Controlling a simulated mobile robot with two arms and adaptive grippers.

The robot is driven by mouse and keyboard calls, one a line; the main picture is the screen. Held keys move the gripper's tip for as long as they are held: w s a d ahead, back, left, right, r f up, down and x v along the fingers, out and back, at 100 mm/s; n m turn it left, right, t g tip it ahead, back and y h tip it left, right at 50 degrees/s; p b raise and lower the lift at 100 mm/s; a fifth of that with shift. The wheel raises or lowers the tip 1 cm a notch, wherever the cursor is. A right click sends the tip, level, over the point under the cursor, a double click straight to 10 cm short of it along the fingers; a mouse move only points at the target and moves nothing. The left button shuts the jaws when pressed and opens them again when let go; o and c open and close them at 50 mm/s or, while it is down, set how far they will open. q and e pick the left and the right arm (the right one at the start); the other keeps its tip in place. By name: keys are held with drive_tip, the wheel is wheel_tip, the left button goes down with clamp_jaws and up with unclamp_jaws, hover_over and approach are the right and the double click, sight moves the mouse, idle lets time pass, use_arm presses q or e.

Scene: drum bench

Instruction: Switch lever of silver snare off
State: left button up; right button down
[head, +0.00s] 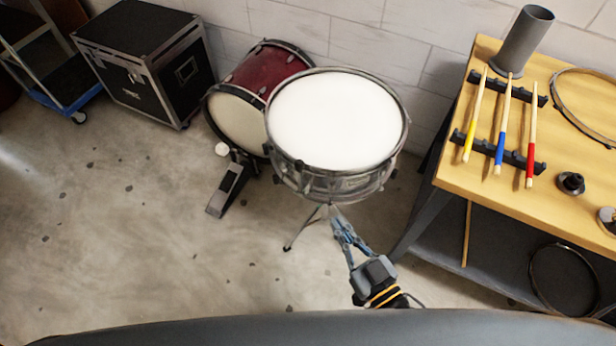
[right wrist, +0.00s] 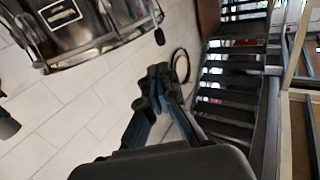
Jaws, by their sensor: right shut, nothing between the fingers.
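The silver snare (head: 338,122) stands on its stand in the middle of the head view, white head up. Its shiny side shows at the top left of the right wrist view (right wrist: 75,25), with a dark label plate. A dark fitting on its side (right wrist: 128,12) may be the lever; I cannot tell its position. My right gripper (head: 336,215) is shut and empty, just below the front rim of the snare in the head view. My left gripper is not in view.
A wooden bench (head: 455,150) with drumsticks (head: 502,125), a grey cylinder (head: 523,40) and a hoop (head: 590,105) stands at right. A red bass drum (head: 265,67) with a pedal (head: 230,188) is behind left. A black case (head: 145,60) is farther left. Floor at front left is clear.

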sight(302, 169)
drive_tip(key=p+x, duration=0.1)
drive_tip(key=x, duration=1.3)
drive_tip(key=shift+s+p, duration=0.1)
drive_tip(key=shift+p, duration=0.3)
